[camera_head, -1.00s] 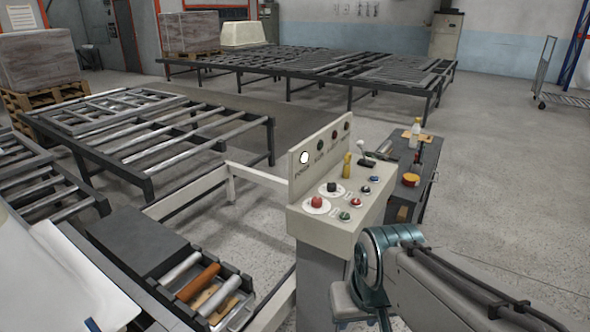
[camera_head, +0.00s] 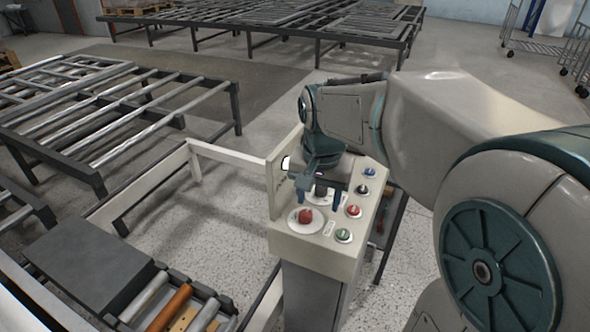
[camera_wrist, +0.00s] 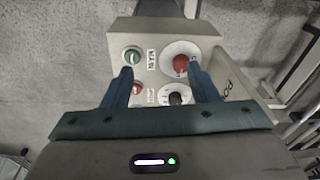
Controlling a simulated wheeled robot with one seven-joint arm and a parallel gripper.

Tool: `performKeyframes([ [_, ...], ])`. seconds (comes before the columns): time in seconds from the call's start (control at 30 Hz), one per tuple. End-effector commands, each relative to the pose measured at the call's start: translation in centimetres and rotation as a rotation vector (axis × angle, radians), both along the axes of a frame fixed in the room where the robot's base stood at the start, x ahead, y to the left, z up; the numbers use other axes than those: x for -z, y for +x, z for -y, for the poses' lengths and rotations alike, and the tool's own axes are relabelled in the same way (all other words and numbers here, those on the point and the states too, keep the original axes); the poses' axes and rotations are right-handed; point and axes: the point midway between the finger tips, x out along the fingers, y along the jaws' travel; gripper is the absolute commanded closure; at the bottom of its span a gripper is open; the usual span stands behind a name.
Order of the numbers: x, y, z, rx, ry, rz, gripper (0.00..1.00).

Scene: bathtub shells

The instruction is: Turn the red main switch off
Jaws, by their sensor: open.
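The red main switch (camera_head: 305,216) is a red knob on a round white plate at the near left of the sloped control panel (camera_head: 309,246). In the wrist view the red knob (camera_wrist: 181,63) lies just beyond the right fingertip, beside a label reading "MAIN". My gripper (camera_head: 318,192) is open and empty over the panel, behind the knob in the head view. In the wrist view the fingertips (camera_wrist: 160,72) are spread over the panel, and no contact with the knob is visible. A black knob (camera_wrist: 176,98) on a white plate shows between the fingers.
Green (camera_head: 343,235), red (camera_head: 354,211), black (camera_head: 362,189) and blue (camera_head: 370,172) buttons line the panel's right side. Roller conveyors (camera_head: 110,120) stand left; open floor lies between.

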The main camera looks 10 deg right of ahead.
Motion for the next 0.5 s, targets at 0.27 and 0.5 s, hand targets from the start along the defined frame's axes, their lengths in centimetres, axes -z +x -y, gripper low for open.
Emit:
performKeyframes([
  [0.27,-0.5,7.6,0.1,0.281,0.032,-0.084,0.46],
  [0.5,0.1,9.5,0.3,0.369,0.039,-0.107,0.46],
])
